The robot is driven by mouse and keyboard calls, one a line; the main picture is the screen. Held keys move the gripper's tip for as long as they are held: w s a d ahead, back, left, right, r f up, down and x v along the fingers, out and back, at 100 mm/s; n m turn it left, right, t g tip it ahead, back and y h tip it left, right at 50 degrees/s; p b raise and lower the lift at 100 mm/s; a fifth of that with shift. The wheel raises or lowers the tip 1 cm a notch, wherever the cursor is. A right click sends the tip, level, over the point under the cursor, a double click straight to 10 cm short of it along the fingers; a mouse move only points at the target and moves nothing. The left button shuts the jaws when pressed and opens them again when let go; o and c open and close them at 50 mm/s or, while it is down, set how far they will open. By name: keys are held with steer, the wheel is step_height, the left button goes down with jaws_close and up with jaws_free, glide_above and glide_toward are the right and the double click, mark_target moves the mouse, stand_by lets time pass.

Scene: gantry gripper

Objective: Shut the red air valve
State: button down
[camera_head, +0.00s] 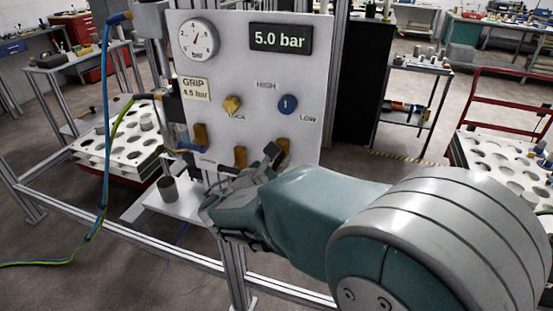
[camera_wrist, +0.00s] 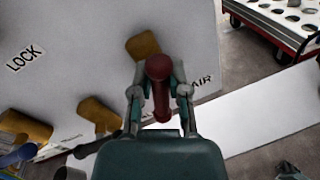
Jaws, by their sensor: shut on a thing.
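The red air valve handle (camera_wrist: 161,95) is in the middle of the wrist view, a dark red lever with a rounded end. My gripper (camera_wrist: 160,92) has its two fingers on either side of it and is shut on it. A brass valve body (camera_wrist: 143,46) sits on the panel just beyond, with the AIR label (camera_wrist: 203,80) to its right. In the head view my gripper (camera_head: 268,158) is at the panel's lower right. A brass fitting (camera_head: 284,146) shows behind it, and the red handle is hidden there.
The grey panel (camera_head: 240,60) carries a round gauge (camera_head: 196,40), a 5.0 bar display (camera_head: 281,39), a blue knob (camera_head: 287,104) and a brass knob (camera_head: 232,104). Other brass fittings (camera_head: 240,156) are close left of my gripper. A frame rail (camera_head: 180,258) runs below.

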steer(key=m, duration=0.3)
steer(key=shift+d+r+y, duration=0.1)
steer(key=shift+d+y, duration=0.15)
steer(key=shift+y, duration=0.15)
steer(key=m, duration=0.3)
steer(key=shift+s+d+f+y, duration=0.1)
steer(key=shift+d+f+y, duration=0.15)
steer(key=shift+y, duration=0.15)
steer(key=m, duration=0.2)
steer(key=m+y, duration=0.1)
steer(key=m, duration=0.1)
steer(key=shift+d+f, duration=0.15)
steer(key=shift+f, duration=0.25)
steer(key=shift+f+m+y, duration=0.3)
steer(key=shift+m+y, duration=0.1)
steer(key=shift+m, duration=0.6)
steer(key=shift+s+d+f, duration=0.1)
steer(key=shift+f, duration=0.05)
steer(key=c, duration=0.6)
jaws_free()
steer(key=shift+d, duration=0.15)
